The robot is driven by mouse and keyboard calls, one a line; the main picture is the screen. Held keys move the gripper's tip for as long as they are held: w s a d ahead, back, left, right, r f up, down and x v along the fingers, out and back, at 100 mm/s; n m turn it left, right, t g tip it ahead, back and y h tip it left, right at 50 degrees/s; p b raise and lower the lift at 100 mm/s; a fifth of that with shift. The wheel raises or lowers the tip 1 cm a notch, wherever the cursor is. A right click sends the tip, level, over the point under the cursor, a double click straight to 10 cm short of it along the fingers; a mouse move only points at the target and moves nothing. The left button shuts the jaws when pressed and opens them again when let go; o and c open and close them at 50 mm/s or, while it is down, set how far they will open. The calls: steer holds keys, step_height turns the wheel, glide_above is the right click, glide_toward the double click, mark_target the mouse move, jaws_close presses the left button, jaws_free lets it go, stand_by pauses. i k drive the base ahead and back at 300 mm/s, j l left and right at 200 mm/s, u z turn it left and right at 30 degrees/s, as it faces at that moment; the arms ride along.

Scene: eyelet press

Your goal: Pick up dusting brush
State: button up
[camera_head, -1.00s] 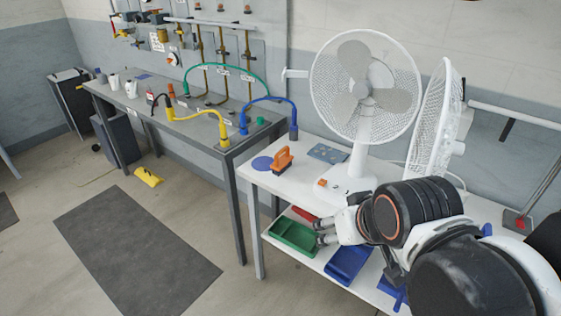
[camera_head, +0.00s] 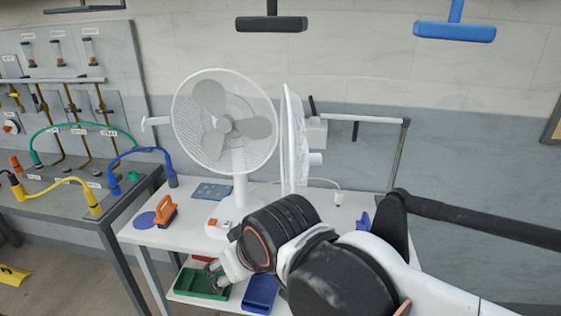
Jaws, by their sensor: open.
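An orange-handled block with a darker base (camera_head: 165,211), which may be the dusting brush, sits on the white table (camera_head: 180,238) left of the fan. It is too small for me to be sure. My gripper (camera_head: 214,278) is open, in front of the white table and over the green tray (camera_head: 188,284) on the lower shelf. It is to the right of and below the orange-handled block, apart from it. Nothing shows between its fingers. My arm hides part of the table and shelf.
A white fan (camera_head: 226,125) stands on the table, with a second fan (camera_head: 294,140) seen edge-on beside it. A blue tray (camera_head: 260,294) is on the shelf. A blue disc (camera_head: 144,220) lies by the orange-handled block. A bench with coloured hoses (camera_head: 60,190) stands left.

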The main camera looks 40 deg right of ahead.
mark_target(164, 217)
steer(key=i+j+z, duration=0.35)
steer(key=j, duration=0.2)
steer(key=i+j+z, duration=0.3)
steer(key=j, duration=0.4)
steer(key=i+j+z, duration=0.2)
steer(key=j, duration=0.15)
steer(key=i+j+z, duration=0.15)
steer(key=j, duration=0.25)
